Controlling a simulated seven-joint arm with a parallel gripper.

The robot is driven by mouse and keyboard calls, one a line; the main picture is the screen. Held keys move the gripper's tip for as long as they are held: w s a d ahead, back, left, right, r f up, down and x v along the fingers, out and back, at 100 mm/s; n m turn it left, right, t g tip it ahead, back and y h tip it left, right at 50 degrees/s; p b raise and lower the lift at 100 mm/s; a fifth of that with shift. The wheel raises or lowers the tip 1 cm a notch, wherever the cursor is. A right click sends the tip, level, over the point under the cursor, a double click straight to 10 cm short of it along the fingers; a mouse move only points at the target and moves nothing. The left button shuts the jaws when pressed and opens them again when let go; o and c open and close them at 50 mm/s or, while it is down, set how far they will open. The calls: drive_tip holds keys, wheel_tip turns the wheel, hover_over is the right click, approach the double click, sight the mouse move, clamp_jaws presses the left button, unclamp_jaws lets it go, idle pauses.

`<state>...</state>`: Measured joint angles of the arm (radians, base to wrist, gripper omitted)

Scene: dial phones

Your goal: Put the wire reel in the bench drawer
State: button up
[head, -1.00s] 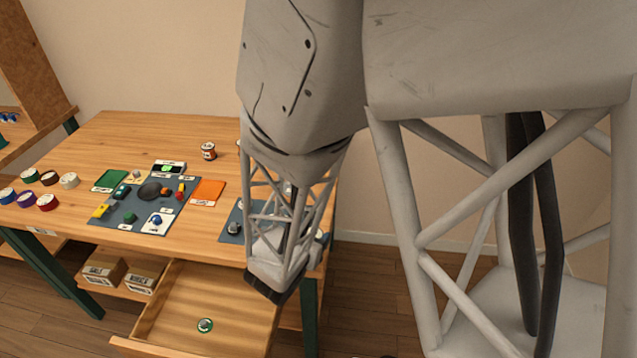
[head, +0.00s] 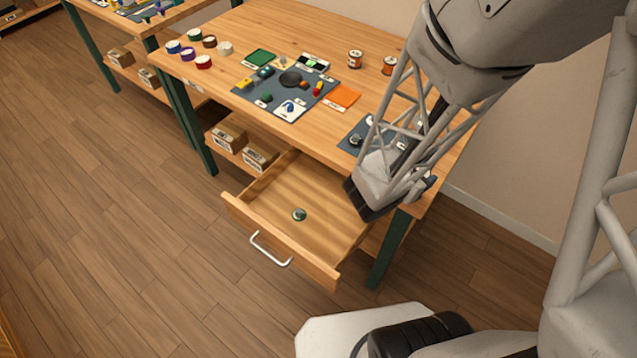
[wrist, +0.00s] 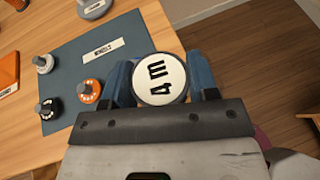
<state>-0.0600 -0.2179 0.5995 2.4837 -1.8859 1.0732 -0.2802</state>
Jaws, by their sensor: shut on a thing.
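My gripper (wrist: 162,84) has its blue fingers shut on a round wire reel (wrist: 160,78) with a white face marked "4 m". In the head view my gripper (head: 420,186) is at the bench's front right corner, to the right of the drawer; the reel is hidden there by the gripper. The bench drawer (head: 325,208) is pulled open, with a pale metal handle on its front. A small round thing with a green rim (head: 299,214) lies on the drawer's floor; most of the floor is bare.
A blue-grey mat (wrist: 85,55) with several knobs lies by my gripper. Several coloured reels (head: 203,62) stand at the bench's left, two orange-and-dark reels (head: 355,59) at the back. Boxes (head: 228,137) sit on the lower shelf. Wood floor is clear before the drawer.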

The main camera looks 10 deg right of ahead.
drive_tip(key=w+a+f, duration=0.2)
drive_tip(key=w+a, duration=0.1)
drive_tip(key=a, duration=0.6)
drive_tip(key=n+t, duration=0.1)
hover_over(331, 218)
drive_tip(key=shift+f+y, duration=0.3)
drive_tip(key=shift+f, duration=1.25)
drive_tip(key=shift+f, duration=2.9)
drive_tip(key=shift+f, duration=0.1)
drive_tip(key=shift+f, duration=2)
